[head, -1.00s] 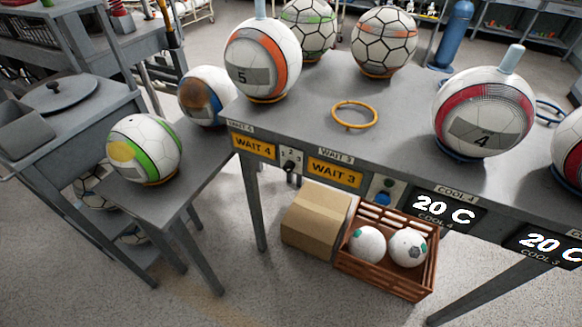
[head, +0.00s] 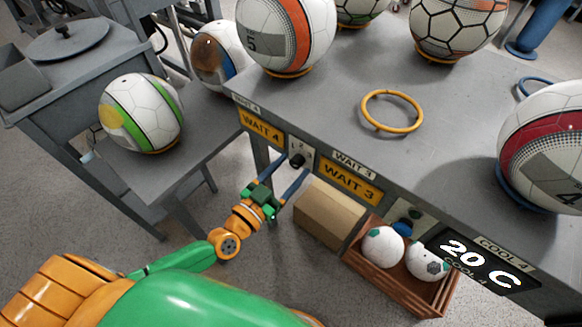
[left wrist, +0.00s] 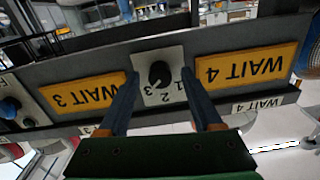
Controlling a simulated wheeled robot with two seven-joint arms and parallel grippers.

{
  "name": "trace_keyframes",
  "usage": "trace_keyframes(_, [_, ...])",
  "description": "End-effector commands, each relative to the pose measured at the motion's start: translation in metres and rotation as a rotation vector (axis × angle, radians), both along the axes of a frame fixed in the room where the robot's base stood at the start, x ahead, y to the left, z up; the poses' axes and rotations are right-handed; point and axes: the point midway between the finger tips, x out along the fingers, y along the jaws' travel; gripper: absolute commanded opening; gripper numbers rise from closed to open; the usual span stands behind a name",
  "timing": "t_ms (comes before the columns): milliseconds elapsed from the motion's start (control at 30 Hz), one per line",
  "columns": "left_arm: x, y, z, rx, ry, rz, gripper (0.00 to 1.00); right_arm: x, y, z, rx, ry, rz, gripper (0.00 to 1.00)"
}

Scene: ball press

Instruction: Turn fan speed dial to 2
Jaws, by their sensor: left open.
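The fan speed dial is a black knob (head: 297,160) on a small white plate on the table's front edge, between the WAIT 4 and WAIT 3 labels. In the left wrist view the knob (left wrist: 159,75) appears upside down, with 1, 2 and 3 printed around it. Which number it points to is too small to tell surely. My left gripper (head: 283,174) is open in front of the plate, its two blue fingers reaching toward it. In the left wrist view the fingers lie on either side of the knob, apart from it. My right gripper is not in view.
Balls stand on rings on the grey table, near an empty yellow ring (head: 392,110). A blue knob (head: 402,227) is further right on the edge. Below are a cardboard box (head: 330,212) and a brown crate (head: 385,278) with white balls. A low side table (head: 190,170) stands left.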

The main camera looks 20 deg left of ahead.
Motion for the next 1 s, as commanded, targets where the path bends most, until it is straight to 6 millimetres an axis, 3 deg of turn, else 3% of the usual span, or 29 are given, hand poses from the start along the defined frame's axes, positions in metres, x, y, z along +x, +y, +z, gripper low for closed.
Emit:
trace_keyframes(200, [0.0012,-0.0005,-0.0003,-0.001,0.001,0.000,0.66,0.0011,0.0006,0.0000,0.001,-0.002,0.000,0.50])
trace_keyframes(400, [0.0010,-0.0004,-0.0004,-0.001,0.001,0.000,0.12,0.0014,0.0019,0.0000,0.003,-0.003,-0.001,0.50])
trace_keyframes(467, [0.0010,-0.0004,-0.0004,0.000,0.001,0.000,0.00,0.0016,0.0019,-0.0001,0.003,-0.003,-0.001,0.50])
trace_keyframes(767, [0.0010,-0.0003,-0.0002,-0.025,0.011,0.000,0.00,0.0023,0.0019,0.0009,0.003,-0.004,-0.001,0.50])
trace_keyframes(1000, [0.0006,-0.0008,-0.0004,-0.148,0.057,0.001,0.00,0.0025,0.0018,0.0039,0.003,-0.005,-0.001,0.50])
